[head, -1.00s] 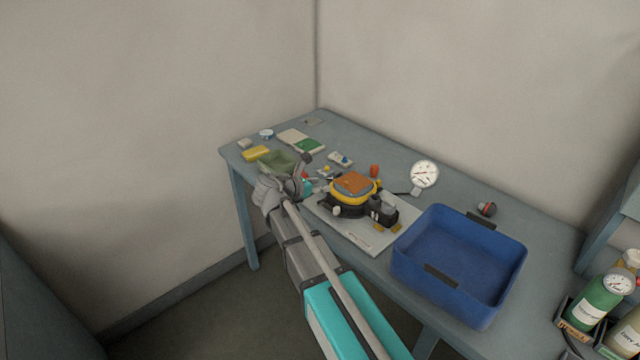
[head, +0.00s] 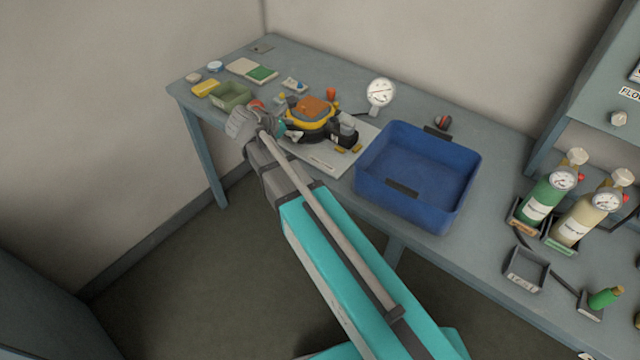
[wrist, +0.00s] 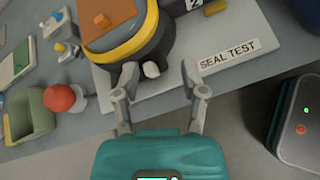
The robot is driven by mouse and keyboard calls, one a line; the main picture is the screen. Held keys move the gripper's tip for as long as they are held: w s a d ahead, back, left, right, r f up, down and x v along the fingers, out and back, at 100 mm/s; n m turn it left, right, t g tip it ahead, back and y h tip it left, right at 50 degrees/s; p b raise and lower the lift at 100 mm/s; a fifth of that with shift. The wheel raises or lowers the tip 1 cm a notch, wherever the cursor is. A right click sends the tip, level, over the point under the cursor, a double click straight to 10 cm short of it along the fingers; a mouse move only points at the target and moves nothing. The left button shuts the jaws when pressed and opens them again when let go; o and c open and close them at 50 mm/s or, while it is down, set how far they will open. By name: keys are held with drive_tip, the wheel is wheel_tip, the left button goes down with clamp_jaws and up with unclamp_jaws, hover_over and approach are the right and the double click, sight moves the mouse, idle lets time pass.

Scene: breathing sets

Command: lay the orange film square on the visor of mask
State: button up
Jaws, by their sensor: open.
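The mask (head: 325,128) lies on the pale seal test board, with a yellow rim around its visor and dark fittings at its side. The orange film square (head: 313,106) lies over the visor, inside the yellow rim; the wrist view shows it (wrist: 112,22) partly, with a small orange knob on top, and the yellow rim (wrist: 125,50) below it. My gripper (wrist: 165,88) is open and empty, its fingers apart over the board's near edge, just short of the mask. In the head view my wrist partly hides the gripper at the mask's left.
A blue tray (head: 372,180) stands right of the board (head: 335,163). Bottles (head: 547,197) stand further right. The tabletop's far side has bare room.

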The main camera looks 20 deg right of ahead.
drive_tip(key=s+d+f+m+g+y, duration=0.1)
drive_tip(key=s+f+m, duration=0.1)
drive_tip(key=s+m, duration=0.1)
drive_tip(key=s+d+f+m+g+y, duration=0.1)
drive_tip(key=s+d+m, duration=0.1)
drive_tip(key=s+m, duration=0.1)
drive_tip(key=s+d+f+m+g+y, duration=0.1)
drive_tip(key=s+f+m+y, duration=0.1)
drive_tip(key=s+m, duration=0.1)
drive_tip(key=shift+s+d+f+m+g, duration=0.3)
drive_tip(key=shift+d+f+m, duration=0.05)
drive_tip(key=shift+m, duration=0.15)
drive_tip(key=s+f+m+g+y, duration=0.2)
drive_tip(key=s+m+y, duration=0.3)
drive_tip(key=s+m, duration=0.4)
drive_tip(key=shift+a+f+m, duration=0.15)
drive_tip(key=shift+a+m, duration=0.15)
drive_tip(key=shift+m, duration=0.3)
drive_tip(key=shift+s, duration=0.1)
